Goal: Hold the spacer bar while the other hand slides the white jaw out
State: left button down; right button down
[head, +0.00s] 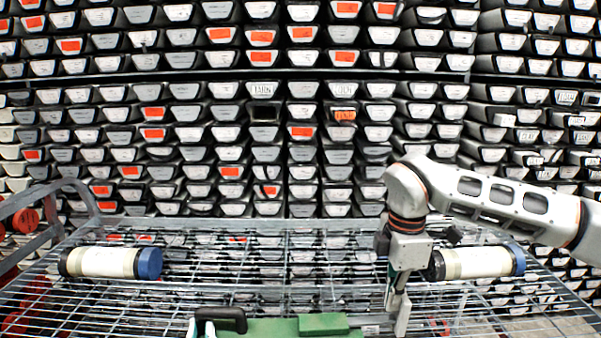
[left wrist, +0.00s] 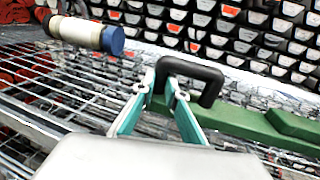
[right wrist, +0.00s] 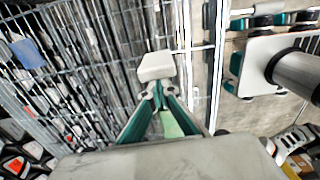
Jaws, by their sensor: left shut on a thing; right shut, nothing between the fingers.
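The green spacer bar (head: 280,328) lies level at the bottom edge of the head view, with a black loop handle (head: 226,316) at its left end. My left gripper (head: 198,328) is mostly out of that view. In the left wrist view it (left wrist: 176,94) is shut on the black handle (left wrist: 206,74), and the green bar (left wrist: 250,122) runs off to the right. My right gripper (head: 398,318) points down, right of the bar's end.
A wire rack (head: 330,265) spreads behind the bar. White tubes with dark and blue ends lie on it at left (head: 105,262) and right (head: 478,263), the right one close behind my right gripper. Shelves of white-ended trays (head: 265,180) fill the back.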

jog(key=shift+a, duration=0.55)
jog(key=shift+r, duration=0.1)
notch_tip(320, 180, up, 7)
dwell(0.4)
pick_arm(q)
jog(key=c, duration=2)
grip_release()
jog(key=shift+o, duration=0.2)
